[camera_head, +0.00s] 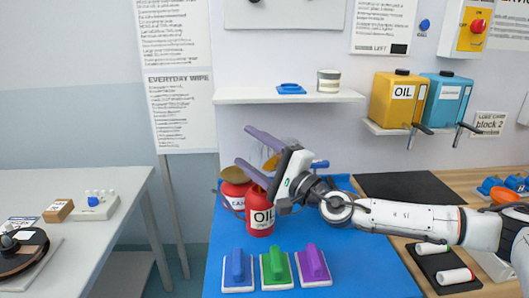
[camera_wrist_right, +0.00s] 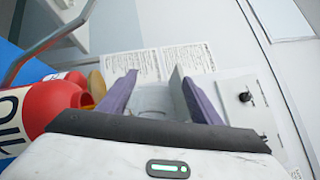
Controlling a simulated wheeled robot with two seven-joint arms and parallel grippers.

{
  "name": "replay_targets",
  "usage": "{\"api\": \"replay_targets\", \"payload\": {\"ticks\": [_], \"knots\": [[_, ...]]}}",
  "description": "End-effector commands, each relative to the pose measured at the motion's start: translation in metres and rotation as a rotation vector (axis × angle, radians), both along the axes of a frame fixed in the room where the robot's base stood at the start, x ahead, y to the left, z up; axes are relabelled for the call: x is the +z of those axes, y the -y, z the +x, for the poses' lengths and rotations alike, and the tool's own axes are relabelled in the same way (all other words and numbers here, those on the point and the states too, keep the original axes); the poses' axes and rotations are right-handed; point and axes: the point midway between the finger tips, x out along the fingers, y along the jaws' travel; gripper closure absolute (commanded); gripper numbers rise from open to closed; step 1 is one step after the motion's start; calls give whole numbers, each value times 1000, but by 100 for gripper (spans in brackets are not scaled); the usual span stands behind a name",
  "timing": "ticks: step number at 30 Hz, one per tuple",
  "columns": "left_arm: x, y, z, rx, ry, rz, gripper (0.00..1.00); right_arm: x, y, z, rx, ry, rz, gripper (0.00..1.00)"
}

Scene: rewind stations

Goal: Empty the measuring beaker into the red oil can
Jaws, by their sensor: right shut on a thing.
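The red oil can (camera_head: 260,217), marked OIL, stands on the blue mat. A red can also shows at the left of the right wrist view (camera_wrist_right: 40,112). My right gripper (camera_head: 251,150) is above the oil can, its purple fingers pointing left. It is shut on the pale, see-through measuring beaker (camera_wrist_right: 152,99), which shows between the fingers in the right wrist view. The beaker is hard to make out in the head view, so I cannot tell its tilt or contents. A yellowish piece (camera_head: 271,162) shows between the fingers there. My left gripper is not in view.
A second red can (camera_head: 231,198) with a tan top stands close behind the oil can. Blue, green and purple handled blocks (camera_head: 275,268) line the mat's front. A shelf (camera_head: 265,97) and the yellow OIL tank (camera_head: 396,98) are on the wall behind.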

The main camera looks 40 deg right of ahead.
Motion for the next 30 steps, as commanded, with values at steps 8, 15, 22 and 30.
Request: {"api": "replay_targets", "payload": {"ticks": [8,15,22,30], "knots": [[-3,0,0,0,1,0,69,-6,-2,-1,0,12,-52,91],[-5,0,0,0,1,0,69,-10,-4,-1,-1,24,-100,91],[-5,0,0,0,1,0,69,-10,-5,-1,0,27,-108,91],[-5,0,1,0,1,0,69,-10,-5,-1,0,27,-108,91]]}}
